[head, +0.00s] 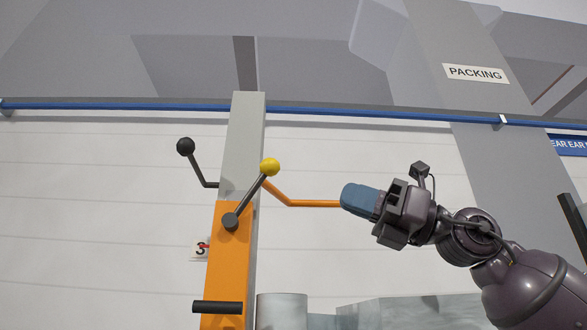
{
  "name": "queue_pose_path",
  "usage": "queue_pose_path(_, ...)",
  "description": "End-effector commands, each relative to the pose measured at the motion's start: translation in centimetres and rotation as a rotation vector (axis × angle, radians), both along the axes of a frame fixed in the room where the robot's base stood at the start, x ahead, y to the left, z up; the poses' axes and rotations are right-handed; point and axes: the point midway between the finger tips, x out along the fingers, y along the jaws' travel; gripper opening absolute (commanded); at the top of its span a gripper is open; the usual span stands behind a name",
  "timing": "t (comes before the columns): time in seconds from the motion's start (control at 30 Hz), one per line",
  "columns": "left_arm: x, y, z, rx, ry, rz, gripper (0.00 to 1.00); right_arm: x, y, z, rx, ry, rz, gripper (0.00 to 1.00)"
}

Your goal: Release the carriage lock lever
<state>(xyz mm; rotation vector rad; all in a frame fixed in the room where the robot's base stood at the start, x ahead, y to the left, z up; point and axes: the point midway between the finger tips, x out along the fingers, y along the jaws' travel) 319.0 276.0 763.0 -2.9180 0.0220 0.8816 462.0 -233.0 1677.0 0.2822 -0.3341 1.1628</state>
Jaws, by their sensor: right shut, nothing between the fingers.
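A dark lever with a yellow ball knob (270,167) is mounted on the orange carriage (226,265) of a grey upright post. It leans up and to the right from a round dark pivot (230,221). It looks like the carriage lock lever, though no label shows on it. My right gripper (348,198) comes in from the right, its blue fingers shut and empty. It is to the right of the yellow knob and slightly lower in the picture, clear of the lever. My left gripper is out of view.
A bent orange rod (305,203) runs from the post toward my right fingers; contact cannot be told. A second lever with a black ball (186,147) is left of the post. A black handle (217,307) sticks out below. A "3" tag (199,249) is beside the carriage.

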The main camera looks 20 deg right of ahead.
Motion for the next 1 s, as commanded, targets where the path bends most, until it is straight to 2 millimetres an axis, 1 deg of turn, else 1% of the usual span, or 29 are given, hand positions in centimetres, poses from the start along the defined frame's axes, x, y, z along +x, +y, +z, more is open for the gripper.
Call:
queue_pose_path(0.03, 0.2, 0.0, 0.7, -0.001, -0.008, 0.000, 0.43, 0.0, 0.8, 0.8, 0.000, -0.005, 0.003, 0.00)
queue_pose_path(0.4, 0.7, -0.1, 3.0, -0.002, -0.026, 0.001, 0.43, 2.2, 5.9, 3.1, -0.001, -0.004, 0.002, 0.00)
queue_pose_path(0.5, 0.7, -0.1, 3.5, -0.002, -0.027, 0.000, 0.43, 2.7, 7.0, 3.6, 0.000, -0.003, 0.002, 0.00)
queue_pose_path(0.7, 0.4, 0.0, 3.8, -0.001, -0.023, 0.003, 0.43, 3.4, 8.4, 4.1, 0.000, 0.000, 0.001, 0.00)
queue_pose_path(1.0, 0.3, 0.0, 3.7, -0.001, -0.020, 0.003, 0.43, 3.6, 8.6, 4.1, 0.001, -0.001, 0.001, 0.00)
